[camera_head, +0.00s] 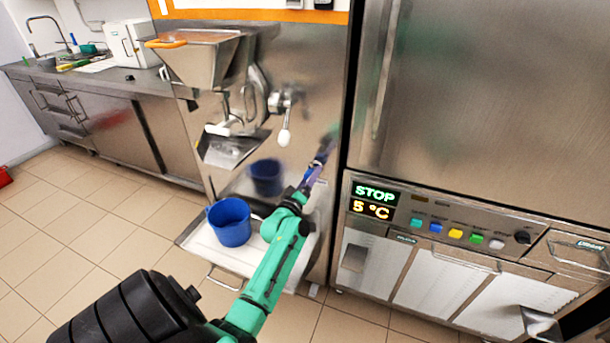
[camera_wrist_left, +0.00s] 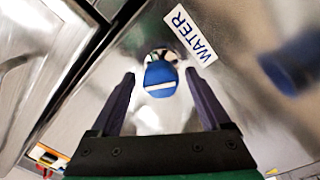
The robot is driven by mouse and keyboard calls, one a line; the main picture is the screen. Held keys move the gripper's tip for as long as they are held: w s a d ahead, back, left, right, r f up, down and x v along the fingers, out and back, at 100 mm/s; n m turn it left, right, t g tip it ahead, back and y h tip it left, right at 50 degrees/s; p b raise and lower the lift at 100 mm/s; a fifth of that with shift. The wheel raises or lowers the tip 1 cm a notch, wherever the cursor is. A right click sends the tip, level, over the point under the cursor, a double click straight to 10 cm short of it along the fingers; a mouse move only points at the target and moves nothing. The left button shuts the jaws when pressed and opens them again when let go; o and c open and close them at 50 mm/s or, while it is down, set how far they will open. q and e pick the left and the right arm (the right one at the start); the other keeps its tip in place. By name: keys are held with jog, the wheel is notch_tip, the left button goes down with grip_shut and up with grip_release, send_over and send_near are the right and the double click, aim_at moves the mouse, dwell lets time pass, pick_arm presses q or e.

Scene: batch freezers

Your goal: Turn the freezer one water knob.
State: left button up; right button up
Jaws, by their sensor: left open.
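The water knob (camera_wrist_left: 160,80) is blue with a white stripe and shows in the left wrist view. It sits on the steel freezer front beside a white label (camera_wrist_left: 190,35) reading WATER. My left gripper (camera_wrist_left: 160,74) is open, with one dark finger on each side of the knob as seen there; I cannot tell whether either finger touches it. In the head view my left gripper (camera_head: 319,165) is at the right side of the steel batch freezer (camera_head: 310,85), and the knob is hidden or too small to make out. My right gripper is not in view.
A blue jug (camera_head: 229,222) stands on a pale tray (camera_head: 205,243) below the freezer's chute (camera_head: 230,148), left of my arm. A white-tipped lever (camera_head: 284,135) juts out above my gripper. A steel cabinet (camera_head: 460,110) with a STOP display stands close on the right.

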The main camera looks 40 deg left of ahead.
pick_arm(q)
jog(key=v, duration=1.4)
jog(key=shift+d+b, duration=0.15)
jog(key=shift+b, duration=0.3)
jog(key=shift+f, duration=0.1)
